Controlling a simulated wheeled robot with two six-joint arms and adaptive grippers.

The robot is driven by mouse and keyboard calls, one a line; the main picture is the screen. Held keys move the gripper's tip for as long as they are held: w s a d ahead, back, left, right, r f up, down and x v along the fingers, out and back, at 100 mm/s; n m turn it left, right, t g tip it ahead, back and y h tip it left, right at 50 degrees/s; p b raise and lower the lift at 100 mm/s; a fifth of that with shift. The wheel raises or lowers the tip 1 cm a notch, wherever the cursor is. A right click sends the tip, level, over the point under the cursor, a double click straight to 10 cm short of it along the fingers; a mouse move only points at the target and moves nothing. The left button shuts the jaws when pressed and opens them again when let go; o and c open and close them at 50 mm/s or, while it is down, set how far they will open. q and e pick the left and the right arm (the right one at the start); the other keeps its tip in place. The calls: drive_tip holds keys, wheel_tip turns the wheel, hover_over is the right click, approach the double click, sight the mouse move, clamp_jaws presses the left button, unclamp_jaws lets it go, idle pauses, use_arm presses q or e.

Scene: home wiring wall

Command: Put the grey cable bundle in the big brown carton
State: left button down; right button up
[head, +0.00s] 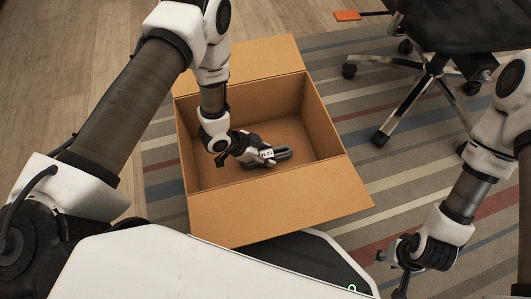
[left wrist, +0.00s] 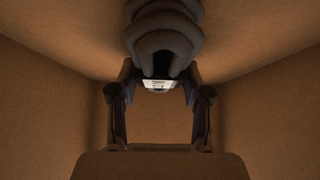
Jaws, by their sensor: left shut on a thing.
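The big brown carton (head: 325,133) stands open on the striped rug with its flaps folded out. My left arm reaches down into it. My left gripper (head: 250,151) is shut on the grey cable bundle (head: 283,154), inside the carton's walls. The bundle is a dark grey coil with a white label. In the left wrist view the cable bundle (left wrist: 160,42) sits between the fingers of my left gripper (left wrist: 160,88), with the carton's walls (left wrist: 50,80) around. I cannot tell whether the bundle touches the carton's floor. My right gripper (head: 405,265) is outside the carton at the lower right; its fingers are too unclear to read.
A black office chair (head: 440,75) with a wheeled base stands right of the carton. An orange-ended object (head: 347,15) lies on the wooden floor at the back. Striped rug (head: 395,165) lies bare between the carton and the chair.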

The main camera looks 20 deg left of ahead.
use_arm(q)
drive_tip(key=c, duration=0.5)
unclamp_jaws()
drive_tip(key=shift+r, duration=0.1)
drive_tip(key=p+v, duration=0.4)
drive_tip(key=v, duration=0.3)
drive_tip(key=shift+r+p, duration=0.2)
drive_tip(key=shift+p, duration=0.15)
drive_tip(key=shift+s+a, duration=0.1)
